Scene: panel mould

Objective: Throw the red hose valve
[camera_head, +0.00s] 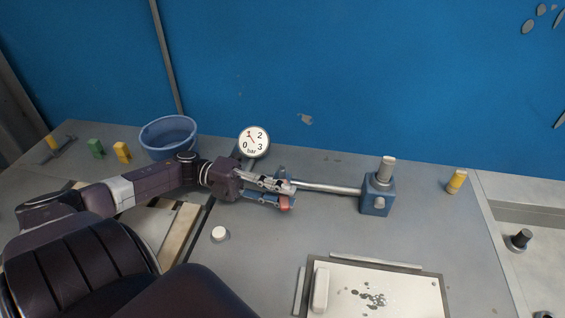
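A small red piece (288,204), which looks like the hose valve's handle, shows at the fingertips of my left gripper (288,194). It is mostly covered by the fingers. The gripper reaches in from the left at the near end of a silver pipe (328,187). Its two fingers lie around or against the valve; I cannot tell whether they are closed on it. The pipe runs right to a blue block (378,195) with a metal post on top. A round gauge (254,142) marked in bar stands behind the gripper. My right gripper is not in view.
A blue bowl (150,138) stands behind my arm, with green (96,148) and yellow (122,151) pieces at its left. A yellow cylinder (456,181) stands at the right. A white knob (220,234) and a framed white plate (405,291) lie nearer.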

